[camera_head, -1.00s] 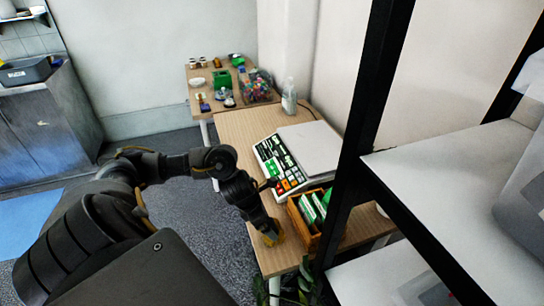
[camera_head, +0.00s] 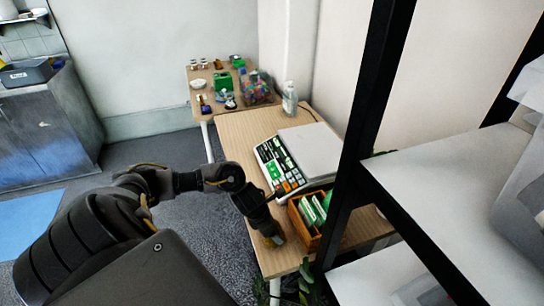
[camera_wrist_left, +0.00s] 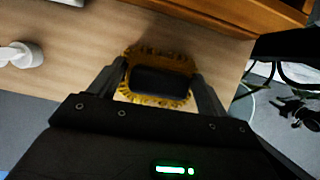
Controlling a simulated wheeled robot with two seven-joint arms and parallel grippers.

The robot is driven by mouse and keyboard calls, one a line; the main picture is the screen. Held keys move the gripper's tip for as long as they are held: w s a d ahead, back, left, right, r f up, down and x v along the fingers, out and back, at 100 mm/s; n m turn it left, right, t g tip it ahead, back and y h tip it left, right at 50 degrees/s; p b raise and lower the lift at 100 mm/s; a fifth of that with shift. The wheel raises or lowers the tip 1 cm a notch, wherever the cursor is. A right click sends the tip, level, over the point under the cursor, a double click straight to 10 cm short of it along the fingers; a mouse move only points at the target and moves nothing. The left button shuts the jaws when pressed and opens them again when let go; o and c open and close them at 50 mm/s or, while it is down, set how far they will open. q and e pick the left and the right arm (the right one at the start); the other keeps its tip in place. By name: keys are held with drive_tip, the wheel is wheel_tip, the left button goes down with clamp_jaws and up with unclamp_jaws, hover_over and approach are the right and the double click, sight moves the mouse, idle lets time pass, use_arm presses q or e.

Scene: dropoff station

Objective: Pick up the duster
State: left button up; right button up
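The duster (camera_wrist_left: 160,80) shows in the left wrist view as a yellow fringed pad with a dark middle, at the table's edge. My left gripper (camera_wrist_left: 160,72) has its two fingers wide apart, one at each side of the duster. I cannot tell whether the fingers press on it. In the head view my left gripper (camera_head: 277,240) points down at the near part of the wooden table (camera_head: 236,128), left of the wooden box, and hides most of the duster. My right gripper is not in view.
A wooden box (camera_head: 302,227) with green packs stands right beside the gripper. A scale (camera_head: 281,168) is behind it. A black-framed shelf (camera_head: 352,165) closes in on the right. Plant leaves (camera_head: 303,280) are at the table's near end.

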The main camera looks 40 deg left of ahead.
use_arm(q)
drive_tip(key=c, duration=0.3)
drive_tip(key=shift+r, duration=0.15)
drive_tip(key=shift+c, duration=0.2)
drive_tip(key=shift+r, duration=0.2)
wheel_tip(320, 180, up, 2)
drive_tip(key=shift+w+r+b, duration=0.1)
drive_tip(key=shift+b, duration=0.25)
drive_tip(key=s+r+p, duration=0.3)
drive_tip(key=s+r, duration=0.7)
drive_tip(key=s, duration=0.4)
drive_tip(key=shift+r+p, duration=0.15)
drive_tip(key=shift+p, duration=0.25)
drive_tip(key=shift+s+d, duration=0.1)
